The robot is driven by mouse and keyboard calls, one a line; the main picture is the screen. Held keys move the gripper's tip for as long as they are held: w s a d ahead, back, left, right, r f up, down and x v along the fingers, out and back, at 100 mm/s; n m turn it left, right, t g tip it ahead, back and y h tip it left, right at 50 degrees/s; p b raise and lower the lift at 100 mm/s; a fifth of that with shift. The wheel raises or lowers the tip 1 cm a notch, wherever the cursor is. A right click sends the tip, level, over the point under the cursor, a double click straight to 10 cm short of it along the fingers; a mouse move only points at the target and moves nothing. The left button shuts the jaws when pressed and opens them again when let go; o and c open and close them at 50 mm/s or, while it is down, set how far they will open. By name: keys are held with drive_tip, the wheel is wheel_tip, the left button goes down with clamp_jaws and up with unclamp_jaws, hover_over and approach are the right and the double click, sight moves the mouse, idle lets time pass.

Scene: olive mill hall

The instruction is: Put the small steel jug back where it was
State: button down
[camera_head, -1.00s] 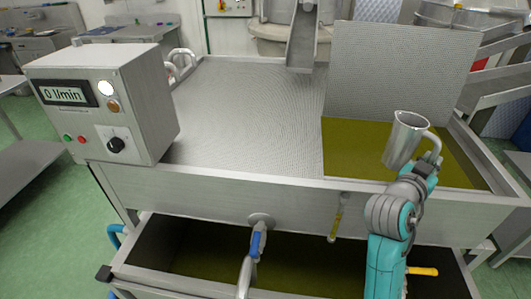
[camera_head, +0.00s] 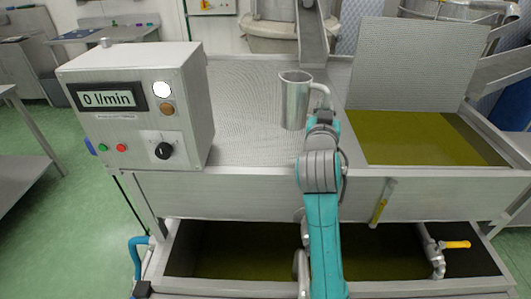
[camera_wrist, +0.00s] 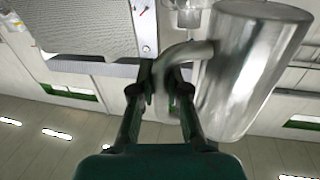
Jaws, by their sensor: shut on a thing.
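The small steel jug (camera_head: 295,101) is upright in the head view, in front of the perforated steel cover of the tank. My gripper (camera_head: 322,112) is at its right side, shut on the jug's handle. The wrist view shows the jug (camera_wrist: 248,70) large at the right, with its curved handle between the fingers of my gripper (camera_wrist: 165,85). I cannot tell how high the jug is above the cover. The inside of the jug is hidden.
A control box (camera_head: 137,108) reading 0 l/min stands at the left of the tank. The perforated cover (camera_head: 235,105) is otherwise clear. Right of it is an open bay of green-yellow oil (camera_head: 420,138) with a raised lid (camera_head: 415,62) behind. A lower trough (camera_head: 240,262) lies below.

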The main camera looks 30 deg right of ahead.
drive_tip(key=shift+w+a+f, duration=0.1)
drive_tip(key=shift+a+f, duration=0.1)
drive_tip(key=shift+f, duration=2.3)
drive_tip(key=shift+w+a+f, duration=0.1)
drive_tip(key=shift+a+f, duration=0.05)
drive_tip(key=shift+f, duration=2.3)
drive_tip(key=shift+f, duration=0.15)
drive_tip(key=c, duration=1.2)
unclamp_jaws()
